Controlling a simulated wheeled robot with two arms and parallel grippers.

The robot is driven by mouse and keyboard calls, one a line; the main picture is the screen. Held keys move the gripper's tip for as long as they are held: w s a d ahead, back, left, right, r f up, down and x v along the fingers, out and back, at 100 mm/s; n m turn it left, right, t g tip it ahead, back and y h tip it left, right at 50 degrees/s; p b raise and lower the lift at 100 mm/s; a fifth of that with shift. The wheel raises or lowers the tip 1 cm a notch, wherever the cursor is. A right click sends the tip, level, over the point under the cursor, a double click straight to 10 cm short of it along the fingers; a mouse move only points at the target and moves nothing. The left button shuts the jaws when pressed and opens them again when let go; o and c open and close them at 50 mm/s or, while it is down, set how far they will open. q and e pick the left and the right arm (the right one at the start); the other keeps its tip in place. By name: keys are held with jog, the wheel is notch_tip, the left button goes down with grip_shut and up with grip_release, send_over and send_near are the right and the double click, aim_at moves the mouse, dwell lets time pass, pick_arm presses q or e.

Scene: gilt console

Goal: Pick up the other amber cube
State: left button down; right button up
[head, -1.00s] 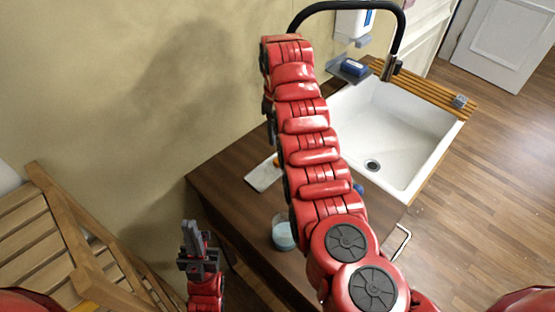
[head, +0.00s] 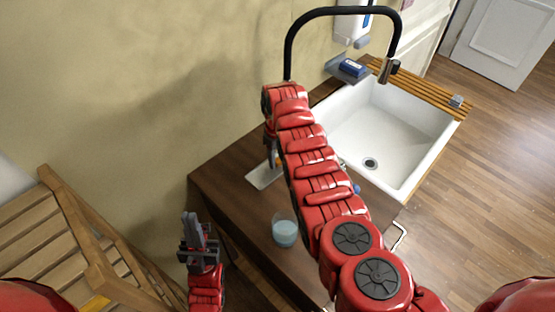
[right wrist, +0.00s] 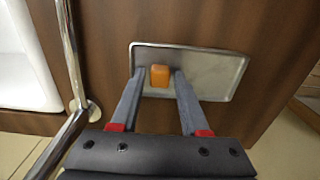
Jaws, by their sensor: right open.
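The amber cube (right wrist: 159,75) sits on a shallow metal tray (right wrist: 210,63) in the right wrist view. My right gripper (right wrist: 160,84) is open, with one finger on each side of the cube in the picture; I cannot tell whether the fingertips are level with it or still above it. In the head view the tray (head: 262,177) shows beside my right arm, with a small orange patch at its edge, mostly hidden. My left gripper (head: 198,226) is low at the left, away from the tray, its fingers close together.
A glass with pale blue contents (head: 285,231) stands on the dark wooden counter (head: 235,185) near the tray. A white sink (head: 385,125) with a black tap (head: 345,10) lies to the right. A slatted wooden chair (head: 75,240) is at the left.

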grip_shut()
dwell(0.5)
